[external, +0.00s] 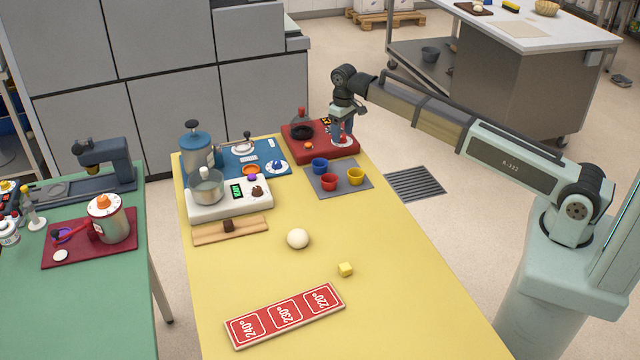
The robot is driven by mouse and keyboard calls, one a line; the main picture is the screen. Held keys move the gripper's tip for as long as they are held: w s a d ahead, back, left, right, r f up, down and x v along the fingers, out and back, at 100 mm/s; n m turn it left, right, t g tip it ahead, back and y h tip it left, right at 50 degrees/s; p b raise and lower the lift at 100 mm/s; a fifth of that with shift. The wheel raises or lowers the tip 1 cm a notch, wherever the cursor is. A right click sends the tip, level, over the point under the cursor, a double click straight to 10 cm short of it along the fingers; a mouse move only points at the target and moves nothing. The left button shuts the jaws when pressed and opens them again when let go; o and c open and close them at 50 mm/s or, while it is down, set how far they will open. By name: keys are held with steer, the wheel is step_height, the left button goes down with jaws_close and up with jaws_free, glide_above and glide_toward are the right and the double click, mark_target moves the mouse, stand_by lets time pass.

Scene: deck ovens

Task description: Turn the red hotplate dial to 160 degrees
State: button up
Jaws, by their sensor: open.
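The red hotplate (318,153) stands at the far end of the yellow table. It has a dark round plate (301,132) on its left. The dial (342,144) is on its right side, with a pale ring and some red showing. My gripper (342,136) points straight down right at the dial, with its fingers over or around the knob. The gripper is open. The fingers hide most of the knob, so I cannot tell whether they touch it or where the dial points.
A grey mat (340,188) with blue, red and yellow cups lies just in front of the hotplate. A blue station (262,166) and a white station (215,208) with a pot stand to the left. A red temperature board (285,314) lies near the front.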

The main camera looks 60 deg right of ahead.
mark_target(342, 136)
step_height(342, 136, up, 13)
stand_by(0.5)
stand_by(0.3)
